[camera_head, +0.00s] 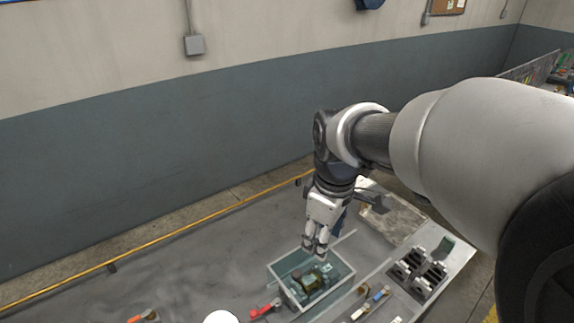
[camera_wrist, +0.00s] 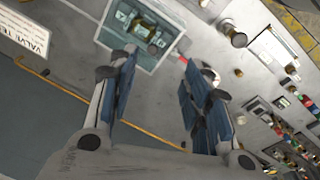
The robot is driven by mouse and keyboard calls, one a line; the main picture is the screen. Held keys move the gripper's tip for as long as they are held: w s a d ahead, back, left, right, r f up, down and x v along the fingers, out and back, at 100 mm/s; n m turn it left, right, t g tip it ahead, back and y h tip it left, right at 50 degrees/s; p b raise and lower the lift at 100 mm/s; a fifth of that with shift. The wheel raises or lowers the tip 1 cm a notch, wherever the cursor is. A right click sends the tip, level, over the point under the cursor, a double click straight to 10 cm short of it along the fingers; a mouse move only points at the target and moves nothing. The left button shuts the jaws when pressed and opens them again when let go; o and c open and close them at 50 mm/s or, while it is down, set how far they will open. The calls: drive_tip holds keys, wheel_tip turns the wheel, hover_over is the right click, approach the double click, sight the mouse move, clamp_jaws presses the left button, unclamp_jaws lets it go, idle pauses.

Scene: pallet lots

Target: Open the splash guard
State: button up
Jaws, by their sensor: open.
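The splash guard appears to be the clear, teal-tinted box (camera_head: 328,294) with a pale rim on the bench; it also shows at the top of the wrist view (camera_wrist: 172,46). A brass-and-green valve (camera_head: 312,281) shows inside it. I cannot tell whether its lid is open or shut. My gripper (camera_head: 316,250) points down over the far edge of the box in the head view. In the wrist view my gripper (camera_wrist: 157,64) has its blue-padded fingers wide apart with nothing between them. Whether the fingertips touch the box is unclear.
The grey bench (camera_head: 190,285) is largely clear left of the box. A red-handled part (camera_head: 264,310) lies beside it. A dark slotted rack (camera_head: 418,273) and small tools stand to the right. A sign reading "VALVE TE" (camera_wrist: 25,30) shows in the wrist view. A wall (camera_head: 130,160) runs behind.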

sight(297, 273)
drive_tip(key=w+a+f+n+g+p, duration=0.1)
drive_tip(key=w+a+f+n+p, duration=0.1)
drive_tip(key=w+a+f+n, duration=0.35)
drive_tip(key=shift+m, duration=0.35)
drive_tip(key=f+b, duration=0.1)
drive_tip(key=f, duration=0.5)
drive_tip(key=w+f+b, duration=0.1)
drive_tip(key=f, duration=0.4)
drive_tip(key=d+f+b, duration=0.1)
drive_tip(key=f+b, duration=0.1)
drive_tip(key=f, duration=0.4)
drive_tip(key=shift+w+f, duration=0.3)
drive_tip(key=shift+c, duration=0.3)
clamp_jaws()
drive_tip(key=shift+d, duration=0.1)
